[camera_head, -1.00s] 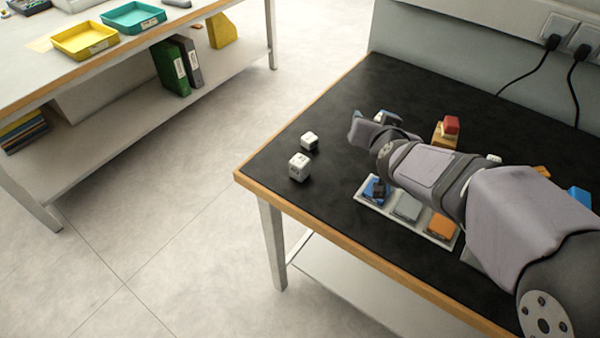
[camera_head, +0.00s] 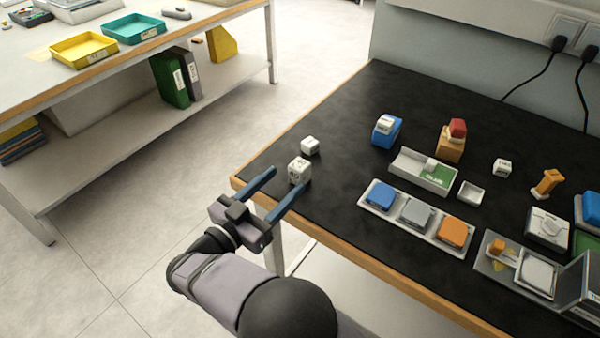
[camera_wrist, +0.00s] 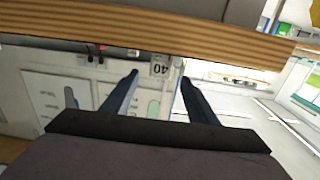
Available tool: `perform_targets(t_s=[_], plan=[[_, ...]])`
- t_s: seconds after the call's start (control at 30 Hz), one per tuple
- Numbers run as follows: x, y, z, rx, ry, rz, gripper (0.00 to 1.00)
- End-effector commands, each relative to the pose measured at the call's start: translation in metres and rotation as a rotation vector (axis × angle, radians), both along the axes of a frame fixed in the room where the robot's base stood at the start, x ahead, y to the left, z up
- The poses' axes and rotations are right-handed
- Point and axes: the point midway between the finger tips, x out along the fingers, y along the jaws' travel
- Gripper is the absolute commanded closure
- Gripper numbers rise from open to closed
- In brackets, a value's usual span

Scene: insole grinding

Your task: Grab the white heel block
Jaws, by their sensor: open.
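Two white blocks stand near the left corner of the black table: a nearer one with dark markings (camera_head: 299,171) and a smaller-looking one (camera_head: 310,146) just behind it. A third white block (camera_head: 502,168) stands farther right. I cannot tell from the frames which is the heel block. My gripper (camera_head: 287,179) is open and empty at the table's left edge. Its two blue fingers point toward the nearer white block, which appears just beyond the fingertips. In the wrist view the open fingers (camera_wrist: 160,78) show with nothing clearly between them; no white block can be made out there.
The wooden table edge (camera_head: 330,238) lies close to my gripper and crosses the top of the wrist view (camera_wrist: 150,45). A tray with blue, grey and orange pads (camera_head: 385,219), a white-green tray (camera_head: 405,166) and coloured blocks stand to the right. Black tabletop behind the white blocks is clear.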

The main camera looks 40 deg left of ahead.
Motion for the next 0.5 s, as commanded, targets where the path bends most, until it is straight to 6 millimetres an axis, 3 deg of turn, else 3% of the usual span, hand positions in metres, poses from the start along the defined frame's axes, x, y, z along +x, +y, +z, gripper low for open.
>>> perform_targets(t_s=[0.2,0.5], plan=[[0.002,0.0,-0.006,0.004,0.0,0.001,0.47],[0.022,0.0,-0.005,0.004,0.0,0.001,0.47]])
